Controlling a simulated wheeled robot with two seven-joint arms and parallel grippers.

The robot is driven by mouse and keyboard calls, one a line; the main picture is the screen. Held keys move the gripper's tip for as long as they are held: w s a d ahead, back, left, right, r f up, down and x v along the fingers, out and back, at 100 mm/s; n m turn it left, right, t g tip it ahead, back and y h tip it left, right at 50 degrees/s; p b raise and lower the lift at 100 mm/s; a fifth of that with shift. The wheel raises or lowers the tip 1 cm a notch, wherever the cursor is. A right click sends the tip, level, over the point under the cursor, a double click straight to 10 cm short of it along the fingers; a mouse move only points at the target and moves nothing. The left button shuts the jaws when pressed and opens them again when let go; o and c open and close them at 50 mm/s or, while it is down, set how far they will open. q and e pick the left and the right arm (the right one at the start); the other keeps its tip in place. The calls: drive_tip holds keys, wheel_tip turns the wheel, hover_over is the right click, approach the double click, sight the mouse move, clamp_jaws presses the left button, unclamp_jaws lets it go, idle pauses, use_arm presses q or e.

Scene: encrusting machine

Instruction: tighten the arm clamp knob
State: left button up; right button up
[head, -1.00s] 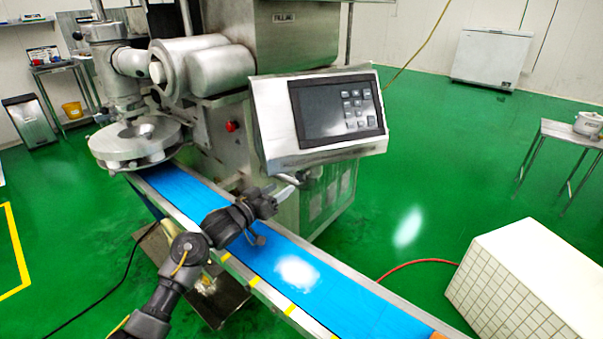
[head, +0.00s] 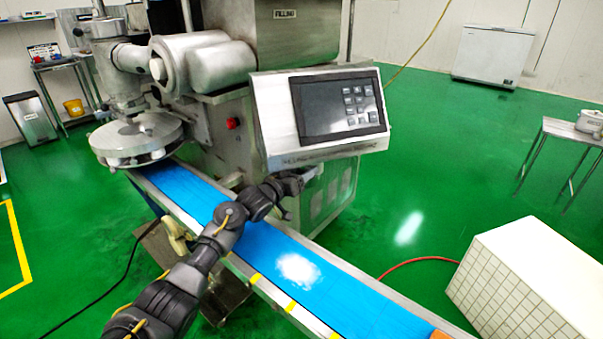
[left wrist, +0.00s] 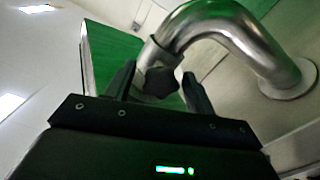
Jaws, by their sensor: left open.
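The dark lobed clamp knob (left wrist: 158,83) sits at the lower end of a bent shiny metal arm tube (left wrist: 215,28) in the left wrist view. My left gripper (left wrist: 159,72) is open, with one finger on each side of the knob in that picture. I cannot tell whether either finger touches it. In the head view the left gripper (head: 298,181) is just under the lower edge of the tilted control panel (head: 320,118), and the knob is hidden there. My right gripper is not in view.
A blue conveyor belt (head: 345,297) runs beneath my left arm. The steel machine housing (head: 228,140) stands behind the gripper, and a round metal turntable (head: 137,138) is at the left. A white tiled block (head: 530,270) stands at the lower right. The green floor between is mostly clear.

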use_arm(q)
drive_tip(key=c, duration=1)
drive_tip(key=m, duration=0.2)
drive_tip(key=shift+m, duration=0.3)
drive_tip(key=shift+m+b, duration=0.4)
drive_tip(key=shift+m, duration=1.2)
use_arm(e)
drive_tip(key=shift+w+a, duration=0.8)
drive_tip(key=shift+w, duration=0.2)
use_arm(q)
drive_tip(key=o, duration=1)
drive_tip(key=shift+s, duration=0.1)
